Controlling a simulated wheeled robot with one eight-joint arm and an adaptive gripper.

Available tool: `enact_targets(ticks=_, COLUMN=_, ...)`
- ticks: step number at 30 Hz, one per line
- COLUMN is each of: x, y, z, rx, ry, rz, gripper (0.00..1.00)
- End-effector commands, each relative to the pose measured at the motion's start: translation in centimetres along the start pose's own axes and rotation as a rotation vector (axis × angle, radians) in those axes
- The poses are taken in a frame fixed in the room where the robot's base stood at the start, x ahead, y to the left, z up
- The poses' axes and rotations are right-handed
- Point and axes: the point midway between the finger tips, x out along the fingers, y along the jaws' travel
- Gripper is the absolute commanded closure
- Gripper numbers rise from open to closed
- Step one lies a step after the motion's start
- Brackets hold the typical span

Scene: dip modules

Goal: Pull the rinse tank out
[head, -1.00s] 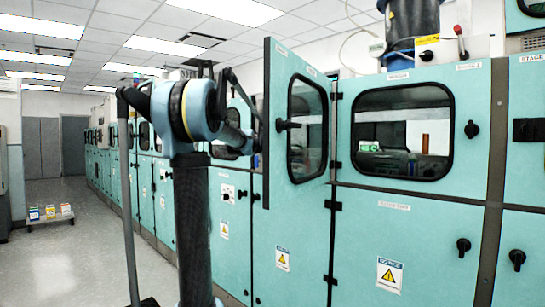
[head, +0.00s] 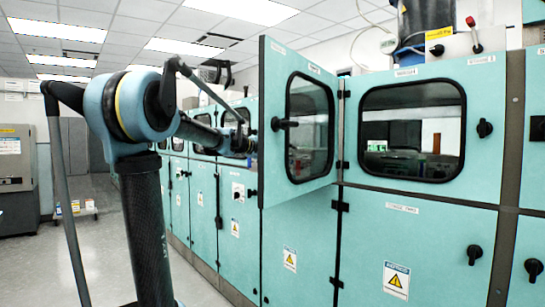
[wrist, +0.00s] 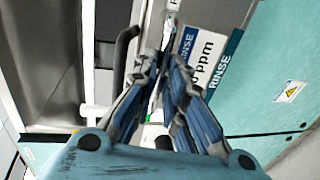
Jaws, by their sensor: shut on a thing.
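My gripper (wrist: 163,62) is in the wrist view, with its fingers closed together on a thin, pale part in front of the RINSE labels. I take this part to be on the rinse tank; the fingers cover most of it. A blue-and-white RINSE label (wrist: 203,50) with "ppm" on it lies just right of the fingertips. The tank's full outline does not show. In the head view the open teal door (head: 267,110) hides my gripper; my arm reaches in behind it.
The open door with a window stands out towards me. To its right are closed cabinets with a dark window (head: 411,130). A dark curved handle (wrist: 122,60) is left of my fingers in the wrist view. Clear floor (head: 120,260) lies at the left.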

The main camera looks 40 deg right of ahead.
Motion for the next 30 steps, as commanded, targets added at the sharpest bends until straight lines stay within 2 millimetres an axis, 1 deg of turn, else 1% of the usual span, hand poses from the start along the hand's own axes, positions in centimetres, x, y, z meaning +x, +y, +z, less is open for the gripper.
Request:
enact_targets(ticks=1, x=0.0, y=-0.2, z=0.1, rx=0.003, ry=-0.003, rz=-0.003, gripper=1.0)
enact_targets(ticks=7, x=0.1, y=-0.2, z=0.1, rx=0.003, ry=-0.003, rz=-0.003, gripper=1.0)
enact_targets(ticks=8, x=0.1, y=-0.2, z=0.1, rx=0.003, ry=-0.003, rz=-0.003, gripper=0.86)
enact_targets(ticks=9, x=0.1, y=-0.2, z=0.2, rx=0.003, ry=-0.003, rz=-0.003, gripper=0.77)
enact_targets(ticks=10, x=0.1, y=-0.2, z=0.1, rx=0.002, ry=-0.003, rz=-0.003, gripper=0.71)
enact_targets(ticks=11, x=0.1, y=-0.2, z=0.1, rx=0.002, ry=-0.003, rz=-0.003, gripper=0.69)
enact_targets(ticks=19, x=0.1, y=-0.1, z=0.1, rx=0.001, ry=-0.002, rz=-0.001, gripper=0.69)
enact_targets(ticks=23, x=-0.4, y=0.0, z=0.1, rx=0.001, ry=-0.001, rz=-0.001, gripper=0.69)
enact_targets(ticks=26, x=-1.4, y=-0.1, z=0.0, rx=0.0, ry=0.0, rz=-0.001, gripper=0.69)
enact_targets(ticks=30, x=-3.8, y=-0.1, z=-0.1, rx=-0.001, ry=0.001, rz=-0.001, gripper=0.69)
